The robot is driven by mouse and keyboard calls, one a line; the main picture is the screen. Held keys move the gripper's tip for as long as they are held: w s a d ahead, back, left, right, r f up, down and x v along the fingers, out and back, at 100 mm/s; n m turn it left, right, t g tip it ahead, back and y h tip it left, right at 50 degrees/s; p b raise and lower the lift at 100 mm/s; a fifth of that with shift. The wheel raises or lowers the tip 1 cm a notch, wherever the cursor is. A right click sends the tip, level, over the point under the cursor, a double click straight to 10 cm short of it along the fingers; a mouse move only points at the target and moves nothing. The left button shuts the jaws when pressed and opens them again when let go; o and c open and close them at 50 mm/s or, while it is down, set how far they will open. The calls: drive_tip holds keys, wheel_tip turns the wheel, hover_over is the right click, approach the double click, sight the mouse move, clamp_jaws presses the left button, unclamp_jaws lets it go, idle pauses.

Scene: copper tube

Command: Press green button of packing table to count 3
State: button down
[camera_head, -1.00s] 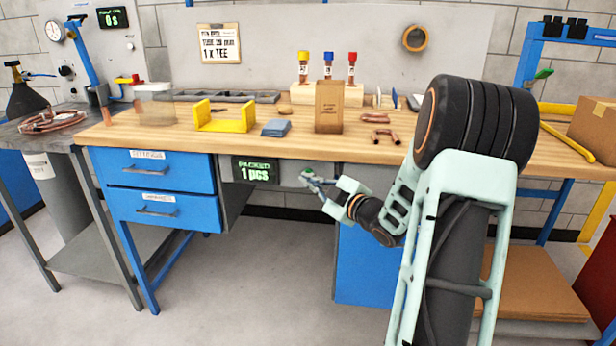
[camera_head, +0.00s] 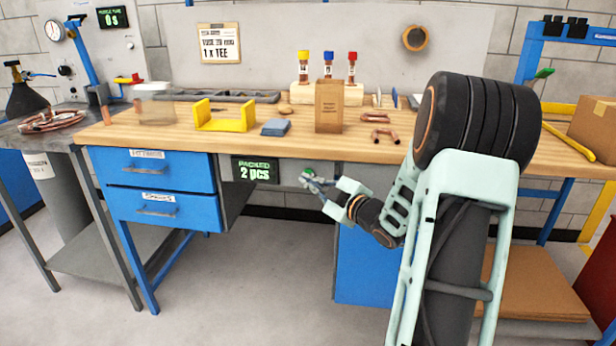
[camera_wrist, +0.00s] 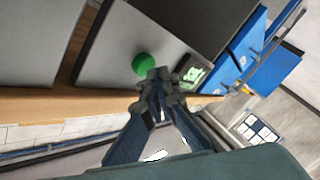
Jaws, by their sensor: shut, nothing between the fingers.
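The packing table (camera_head: 400,152) has a grey front panel below its wooden top. A small display (camera_head: 255,170) on that panel reads "PACKED 2 pcs". It also shows small and tilted in the wrist view (camera_wrist: 194,72). The green button (camera_wrist: 144,63) sits on the grey panel in the wrist view; in the head view my gripper largely covers it. My gripper (camera_head: 309,178) is shut and empty, with its fingertips at the button. In the wrist view the closed fingertips (camera_wrist: 158,76) overlap the button's lower edge; I cannot tell whether they touch it.
Blue drawers (camera_head: 158,190) lie left of the display. A brown box (camera_head: 329,106), a yellow holder (camera_head: 225,117) and copper fittings (camera_head: 380,137) stand on the tabletop above my gripper. A blue cabinet (camera_head: 365,265) is below my forearm. The floor space under the table's middle is open.

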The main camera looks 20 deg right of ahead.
drive_tip(key=shift+s+a, duration=0.2)
drive_tip(key=shift+s, duration=0.1)
drive_tip(key=shift+s+a+b, duration=0.3)
drive_tip(key=shift+s+a, duration=0.4)
drive_tip(key=shift+s, duration=0.35)
drive_tip(key=shift+s+a+b, duration=0.25)
drive_tip(key=shift+s+a, duration=0.45)
drive_tip(key=shift+s, duration=0.35)
idle(0.6)
